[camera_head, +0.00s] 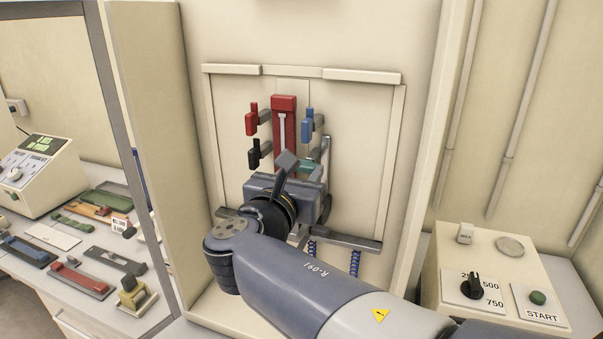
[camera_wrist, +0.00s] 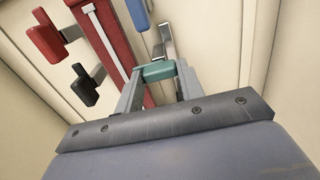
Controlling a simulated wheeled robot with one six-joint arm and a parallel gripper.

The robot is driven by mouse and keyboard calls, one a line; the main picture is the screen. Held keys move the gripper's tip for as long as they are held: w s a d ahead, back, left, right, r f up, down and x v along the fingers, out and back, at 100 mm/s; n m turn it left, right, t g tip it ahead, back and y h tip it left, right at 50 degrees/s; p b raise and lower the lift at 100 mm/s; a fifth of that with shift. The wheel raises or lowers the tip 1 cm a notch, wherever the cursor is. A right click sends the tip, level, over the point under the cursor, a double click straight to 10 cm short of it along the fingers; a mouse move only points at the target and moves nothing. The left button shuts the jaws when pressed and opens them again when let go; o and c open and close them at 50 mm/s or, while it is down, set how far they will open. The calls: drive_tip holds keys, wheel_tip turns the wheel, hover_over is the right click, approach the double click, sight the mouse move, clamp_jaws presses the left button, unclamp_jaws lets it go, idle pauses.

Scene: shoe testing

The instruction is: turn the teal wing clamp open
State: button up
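The teal wing clamp (camera_head: 308,168) is on the upright panel, low on the right of the red central bar. Its lower part is partly hidden by my gripper in the head view. In the wrist view the teal clamp (camera_wrist: 158,71) lies crosswise between the tips of my gripper (camera_wrist: 160,76). One finger is on each side of it, with no clear gap showing. In the head view my gripper (camera_head: 298,182) reaches up to the clamp from below, its fingers mostly hidden by the wrist.
A red clamp (camera_head: 251,123), a black clamp (camera_head: 254,158) and a blue clamp (camera_head: 307,125) sit around the red bar (camera_head: 285,110). Two blue springs (camera_head: 355,263) hang below. A control box (camera_head: 497,275) stands at right; a bench with several tools is at left.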

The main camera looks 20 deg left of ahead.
drive_tip(key=c, duration=0.4)
drive_tip(key=shift+c, duration=0.2)
drive_tip(key=shift+f+b, duration=0.1)
drive_tip(key=shift+b, duration=0.3)
drive_tip(key=shift+m+b, duration=8.25)
drive_tip(key=shift+m, duration=0.65)
drive_tip(key=o, duration=1)
